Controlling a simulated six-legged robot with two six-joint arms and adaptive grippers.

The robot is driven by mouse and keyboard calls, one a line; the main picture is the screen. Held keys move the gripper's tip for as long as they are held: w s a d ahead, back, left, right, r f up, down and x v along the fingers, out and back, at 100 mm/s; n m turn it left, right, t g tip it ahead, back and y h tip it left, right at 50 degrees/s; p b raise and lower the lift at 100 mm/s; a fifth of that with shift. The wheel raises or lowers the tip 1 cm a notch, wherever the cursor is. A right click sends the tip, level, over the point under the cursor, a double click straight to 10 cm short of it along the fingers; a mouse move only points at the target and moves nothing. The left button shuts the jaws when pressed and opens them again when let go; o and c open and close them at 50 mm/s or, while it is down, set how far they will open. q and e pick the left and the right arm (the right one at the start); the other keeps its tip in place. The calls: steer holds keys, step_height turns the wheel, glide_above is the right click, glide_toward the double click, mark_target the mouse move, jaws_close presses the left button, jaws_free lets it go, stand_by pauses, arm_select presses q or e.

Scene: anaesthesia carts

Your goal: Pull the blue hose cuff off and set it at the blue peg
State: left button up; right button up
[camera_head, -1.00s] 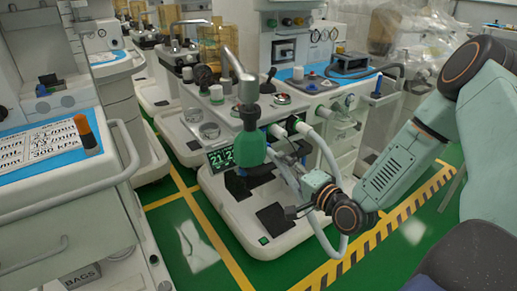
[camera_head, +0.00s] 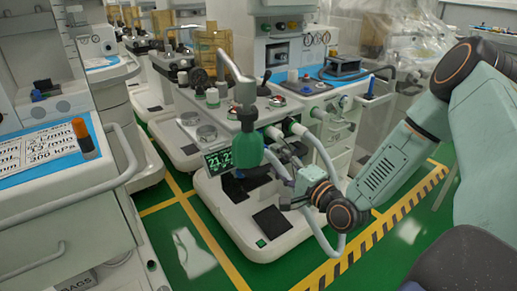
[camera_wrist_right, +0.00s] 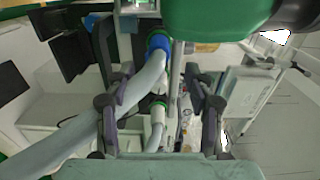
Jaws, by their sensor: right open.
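The blue hose cuff (camera_wrist_right: 158,42) sits at the upper end of a grey corrugated hose (camera_wrist_right: 75,130) in the right wrist view. It is beyond my right fingertips, near the middle of the space between them. The hose runs down to the left past the left finger; I cannot tell whether they touch. My right gripper (camera_wrist_right: 160,100) is open with nothing clamped. In the head view, my right gripper (camera_head: 287,185) is beside the hoses at the cart front, right of the green bag (camera_head: 250,150). A small blue part (camera_wrist_right: 92,20) shows upper left; I cannot tell whether it is the blue peg.
A second hose with a green cuff (camera_wrist_right: 158,104) lies below the blue cuff. The green bag (camera_wrist_right: 215,18) is close above my right gripper. The cart's base (camera_head: 255,225) is below. Another cart (camera_head: 60,190) stands at the left, with green floor between.

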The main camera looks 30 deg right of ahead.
steer(key=w+b, duration=0.1)
steer(key=w, duration=0.1)
steer(key=w+b, duration=0.4)
steer(key=w, duration=0.1)
steer(key=shift+a+f, duration=0.2)
steer(key=shift+a, duration=0.1)
steer(key=shift+w+r+b, duration=0.15)
steer(key=shift+w+b, duration=0.3)
steer(key=shift+w, duration=0.15)
steer(key=shift+c, duration=0.2)
jaws_close()
stand_by(0.5)
steer(key=shift+s, duration=0.15)
steer(key=shift+s+p, duration=0.75)
steer(key=shift+s, duration=0.05)
steer(key=shift+s, duration=0.1)
steer(key=shift+s+d+p, duration=0.1)
steer(key=shift+s+p, duration=0.5)
steer(key=shift+s, duration=0.15)
